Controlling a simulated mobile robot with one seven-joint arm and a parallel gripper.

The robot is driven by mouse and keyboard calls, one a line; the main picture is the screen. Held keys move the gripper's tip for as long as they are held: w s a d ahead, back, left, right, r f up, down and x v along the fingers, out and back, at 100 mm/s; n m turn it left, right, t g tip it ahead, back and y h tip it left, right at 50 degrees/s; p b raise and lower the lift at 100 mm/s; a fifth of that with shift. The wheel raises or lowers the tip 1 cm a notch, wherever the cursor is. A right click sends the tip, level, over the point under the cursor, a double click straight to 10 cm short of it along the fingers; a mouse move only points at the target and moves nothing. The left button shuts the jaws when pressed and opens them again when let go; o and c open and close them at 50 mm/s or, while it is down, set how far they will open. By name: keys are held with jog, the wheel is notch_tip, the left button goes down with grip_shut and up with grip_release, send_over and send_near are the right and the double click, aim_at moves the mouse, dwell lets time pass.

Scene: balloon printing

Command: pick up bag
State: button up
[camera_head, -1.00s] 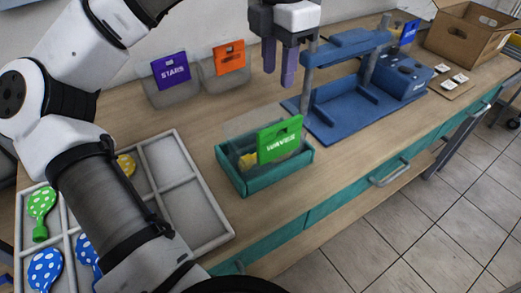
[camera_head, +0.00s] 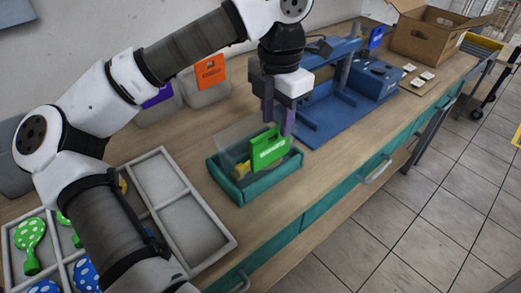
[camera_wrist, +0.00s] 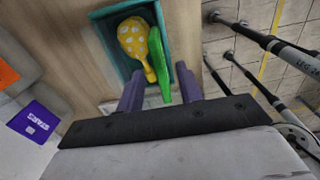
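The bag is clear with a green header card (camera_head: 268,149) and stands tilted in the teal box (camera_head: 262,188). In the wrist view the green card (camera_wrist: 158,62) shows nearly edge-on, beside a yellow balloon with white dots (camera_wrist: 133,40). My gripper (camera_head: 279,126) is over the right part of the card, fingers pointing down. In the wrist view my gripper (camera_wrist: 160,72) is open, with one finger on each side of the card and gaps visible. I cannot tell whether a finger touches it.
A purple-card bag (camera_head: 157,97) and an orange-card bag (camera_head: 210,72) stand behind on the wooden table. A blue press stand (camera_head: 335,112) is close to the right. A grey divided tray (camera_head: 215,250) with balloons is at left. A cardboard box (camera_head: 425,38) stands at the far right.

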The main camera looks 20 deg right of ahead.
aim_at(273, 130)
jog(key=shift+s+a+f+p, duration=0.1)
jog(key=shift+f+p, duration=0.15)
jog(key=shift+f, duration=0.7)
jog(key=shift+w+a+f+p, duration=0.15)
jog(key=shift+f+p, duration=0.1)
jog(key=shift+f, duration=0.7)
jog(key=shift+s+a+f+p, duration=0.15)
jog(key=shift+f+p, duration=0.1)
jog(key=shift+f, duration=0.7)
grip_shut()
